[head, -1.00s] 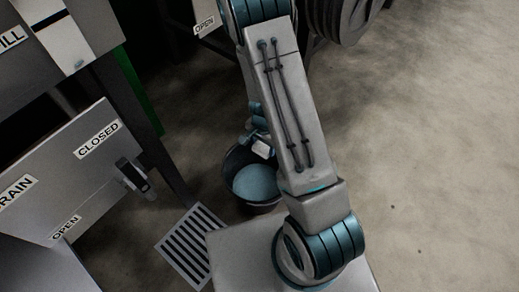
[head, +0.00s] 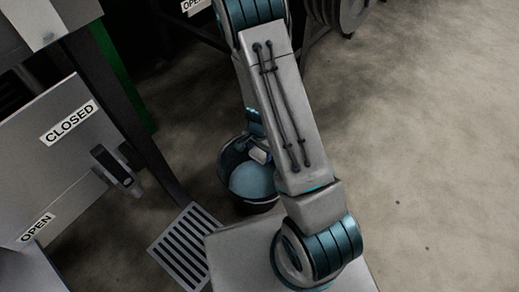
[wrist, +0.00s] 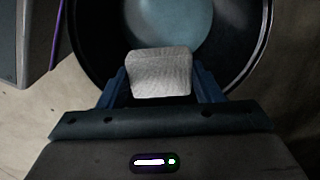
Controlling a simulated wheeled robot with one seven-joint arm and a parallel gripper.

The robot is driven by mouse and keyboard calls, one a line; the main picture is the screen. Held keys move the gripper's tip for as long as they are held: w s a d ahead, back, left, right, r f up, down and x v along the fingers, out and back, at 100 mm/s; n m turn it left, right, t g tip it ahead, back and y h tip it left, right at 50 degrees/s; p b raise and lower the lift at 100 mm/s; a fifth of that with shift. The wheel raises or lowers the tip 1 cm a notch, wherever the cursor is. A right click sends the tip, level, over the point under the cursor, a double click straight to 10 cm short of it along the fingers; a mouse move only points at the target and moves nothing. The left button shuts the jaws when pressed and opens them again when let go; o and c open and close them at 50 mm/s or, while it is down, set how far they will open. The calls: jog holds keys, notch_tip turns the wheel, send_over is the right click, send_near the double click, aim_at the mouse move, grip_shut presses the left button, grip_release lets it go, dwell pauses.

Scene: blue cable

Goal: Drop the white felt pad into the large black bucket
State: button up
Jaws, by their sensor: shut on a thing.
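The white felt pad (wrist: 160,73) is held flat between the two blue fingers of my gripper (wrist: 159,84) in the wrist view. It also shows as a small pale patch in the head view (head: 259,155). My gripper is shut on the pad and is over the near part of the large black bucket (wrist: 262,45). The bucket stands on the floor in the head view (head: 255,207), with a light blue surface (head: 252,181) inside it. The pad's height above the bucket's inside is hard to tell. My arm hides part of the bucket's right side.
A grey panel labelled CLOSED and OPEN (head: 60,170) with a dark handle (head: 118,170) stands left of the bucket. A slotted floor grate (head: 185,243) lies in front of it. A hose reel (head: 345,12) is at the back. The concrete floor at right is clear.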

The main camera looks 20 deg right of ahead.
aim_at(260, 152)
jog(key=o, duration=1)
notch_tip(260, 152, up, 14)
jog(key=p, duration=0.7)
jog(key=shift+f, duration=0.1)
